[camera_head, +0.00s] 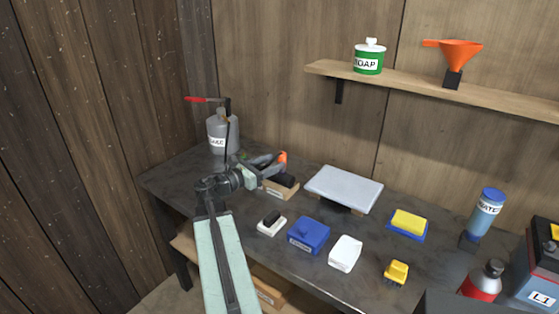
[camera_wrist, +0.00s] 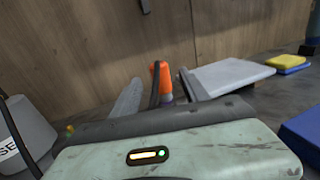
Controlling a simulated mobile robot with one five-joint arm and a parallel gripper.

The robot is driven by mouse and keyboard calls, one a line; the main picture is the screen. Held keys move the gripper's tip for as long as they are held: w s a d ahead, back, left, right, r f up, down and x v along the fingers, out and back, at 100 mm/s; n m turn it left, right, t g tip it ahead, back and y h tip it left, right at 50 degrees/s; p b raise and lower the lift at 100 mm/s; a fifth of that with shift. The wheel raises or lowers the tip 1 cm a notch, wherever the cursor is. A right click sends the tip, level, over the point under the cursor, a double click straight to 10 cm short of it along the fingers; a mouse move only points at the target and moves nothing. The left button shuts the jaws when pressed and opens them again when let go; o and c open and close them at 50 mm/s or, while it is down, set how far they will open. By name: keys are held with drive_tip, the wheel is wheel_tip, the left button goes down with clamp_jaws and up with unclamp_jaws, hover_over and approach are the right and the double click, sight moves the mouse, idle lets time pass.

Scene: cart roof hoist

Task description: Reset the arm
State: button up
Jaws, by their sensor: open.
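My gripper (camera_head: 264,165) is at the end of my arm, over the left part of the dark workbench (camera_head: 300,262). Its two fingers point away toward the wall and stand apart. In the wrist view my gripper (camera_wrist: 158,92) shows its fingers spread, with an orange-topped object (camera_wrist: 160,76) seen between or beyond them. That orange top also shows near the fingertips in the head view (camera_head: 283,157). I cannot tell whether a finger touches it. Nothing is clearly held.
A grey sprayer (camera_head: 217,135) with a red handle stands left of my gripper.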

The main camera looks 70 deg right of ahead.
idle(0.7)
drive_tip(key=w+a+f+n+t, duration=0.25)
drive_tip(key=w+a, duration=0.45)
drive_tip(key=w, duration=0.4)
drive_tip(key=w+a+f+n+t, duration=0.1)
drive_tip(key=w+a+t, duration=0.3)
drive_tip(key=w+a, duration=0.45)
drive_tip(key=w+a+f+t+y, duration=0.25)
drive_tip(key=w+a+f, duration=0.35)
drive_tip(key=w+a, duration=0.4)
drive_tip(key=a+f+m+y, duration=0.4)
drive_tip(key=a+f+m, duration=0.1)
drive_tip(key=a, duration=0.8)
drive_tip(key=s+a+f+m+y, duration=0.1)
drive_tip(key=a+f+m+y, duration=0.4)
drive_tip(key=a, duration=0.7)
drive_tip(key=a+f+m+y, duration=0.4)
drive_tip(key=a, duration=0.9)
wheel_tip(320, 180, up, 18)
drive_tip(key=m+p, duration=0.1)
drive_tip(key=p, duration=1.7)
drive_tip(key=shift+s+d+m, duration=0.15)
drive_tip(key=shift+d+m, duration=0.15)
drive_tip(key=shift+m, duration=0.05)
